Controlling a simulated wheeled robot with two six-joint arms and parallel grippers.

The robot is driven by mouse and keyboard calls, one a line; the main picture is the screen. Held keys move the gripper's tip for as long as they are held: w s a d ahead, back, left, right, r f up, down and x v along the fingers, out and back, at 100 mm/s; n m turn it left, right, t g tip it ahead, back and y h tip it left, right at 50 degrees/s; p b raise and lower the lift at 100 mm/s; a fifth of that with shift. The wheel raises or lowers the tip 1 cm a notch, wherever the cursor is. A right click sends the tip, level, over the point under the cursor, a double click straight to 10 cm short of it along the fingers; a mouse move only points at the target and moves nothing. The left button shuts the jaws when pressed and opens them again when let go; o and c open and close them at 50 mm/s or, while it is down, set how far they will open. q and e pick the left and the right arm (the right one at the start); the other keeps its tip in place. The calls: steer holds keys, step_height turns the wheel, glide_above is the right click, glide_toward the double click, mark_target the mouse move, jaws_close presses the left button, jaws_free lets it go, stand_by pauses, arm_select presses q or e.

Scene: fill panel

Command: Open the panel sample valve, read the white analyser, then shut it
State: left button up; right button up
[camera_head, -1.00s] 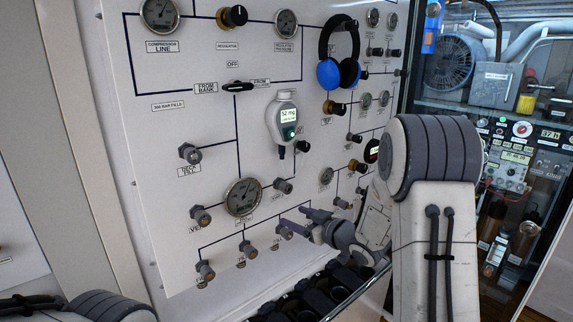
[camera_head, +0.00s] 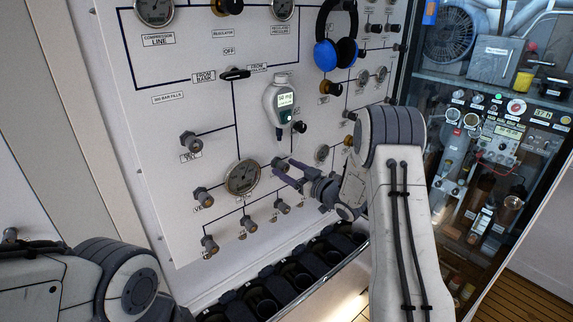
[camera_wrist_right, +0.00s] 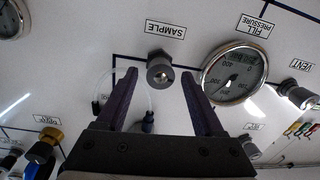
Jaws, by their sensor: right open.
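The sample valve (camera_wrist_right: 160,68) is a dark grey knob beside a "SAMPLE" label that reads upside down in the right wrist view. In the head view the sample valve (camera_head: 279,164) is partly behind the fingertips. My right gripper (camera_head: 283,172) is open, with its purple fingers pointing at the panel. In the wrist view the open right gripper (camera_wrist_right: 158,76) has a finger on each side of the knob, with visible gaps. The white analyser (camera_head: 280,105) hangs on the panel above the valve, its lit screen showing a small reading in mg. My left gripper is out of view.
The fill pressure gauge (camera_head: 242,177) is left of the sample valve. Several other knobs and a blue headset (camera_head: 337,50) are on the panel (camera_head: 205,120). A rack of dark holders (camera_head: 295,275) runs below it. A glass-fronted cabinet (camera_head: 490,110) stands at the right.

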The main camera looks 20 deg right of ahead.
steer(key=shift+w+a, duration=0.1)
steer(key=shift+w, duration=0.1)
steer(key=shift+c, duration=0.3)
steer(key=c, duration=1)
steer(key=shift+a, duration=0.2)
jaws_close()
steer(key=shift+d, duration=0.15)
steer(key=shift+f+b, duration=0.15)
steer(key=shift+b, duration=0.5)
steer(key=n+b, duration=0.5)
steer(key=b, duration=0.4)
steer(key=shift+n+b, duration=0.7)
